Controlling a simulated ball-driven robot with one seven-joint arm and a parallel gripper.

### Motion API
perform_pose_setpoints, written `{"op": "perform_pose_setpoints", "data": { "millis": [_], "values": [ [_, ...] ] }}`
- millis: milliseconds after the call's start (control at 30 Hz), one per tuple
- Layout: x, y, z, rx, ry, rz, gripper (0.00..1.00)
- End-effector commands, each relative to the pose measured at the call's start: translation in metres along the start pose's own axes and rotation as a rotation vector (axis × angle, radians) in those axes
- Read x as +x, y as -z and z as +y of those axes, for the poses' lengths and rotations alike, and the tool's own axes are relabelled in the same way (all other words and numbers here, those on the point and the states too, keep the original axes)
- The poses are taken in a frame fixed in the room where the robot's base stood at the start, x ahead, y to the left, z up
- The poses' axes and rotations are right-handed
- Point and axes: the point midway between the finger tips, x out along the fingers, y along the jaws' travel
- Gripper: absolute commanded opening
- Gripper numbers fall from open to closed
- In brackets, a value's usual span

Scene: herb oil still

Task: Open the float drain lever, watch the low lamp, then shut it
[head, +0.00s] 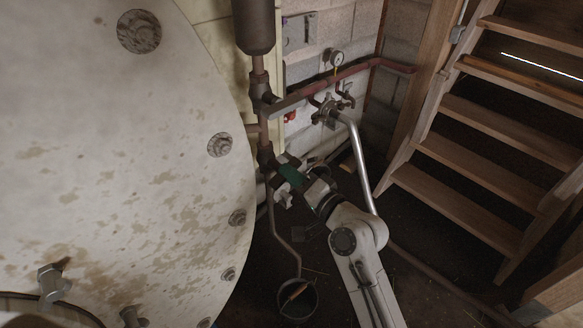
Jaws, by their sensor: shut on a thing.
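My gripper (277,180) is beside the lower end of the upright brown pipe assembly (263,105), right of the big pale drum. It is shut on the float drain lever, which the jaws and wrist largely hide. I cannot tell the lever's angle. A thin drain pipe (272,215) runs down from there to a dark bucket (297,300) on the floor. A small red spot (290,116) shows on the wall behind the pipes. I cannot tell whether it is the low lamp or whether it is lit.
The large stained drum end (130,150) with bolts fills the left. A red pipe (355,70) with a round gauge (336,58) and a valve (328,112) runs along the block wall. A grey box (299,33) hangs there. Wooden stairs (480,165) stand right.

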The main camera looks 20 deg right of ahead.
Motion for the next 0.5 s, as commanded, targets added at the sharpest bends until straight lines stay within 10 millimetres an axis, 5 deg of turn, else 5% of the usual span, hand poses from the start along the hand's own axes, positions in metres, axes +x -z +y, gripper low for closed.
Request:
{"op": "perform_pose_setpoints", "data": {
  "millis": [500],
  "values": [
    [-0.0007, 0.0007, 0.0017, 0.359, -0.003, 0.001, 0.00]
  ]
}}
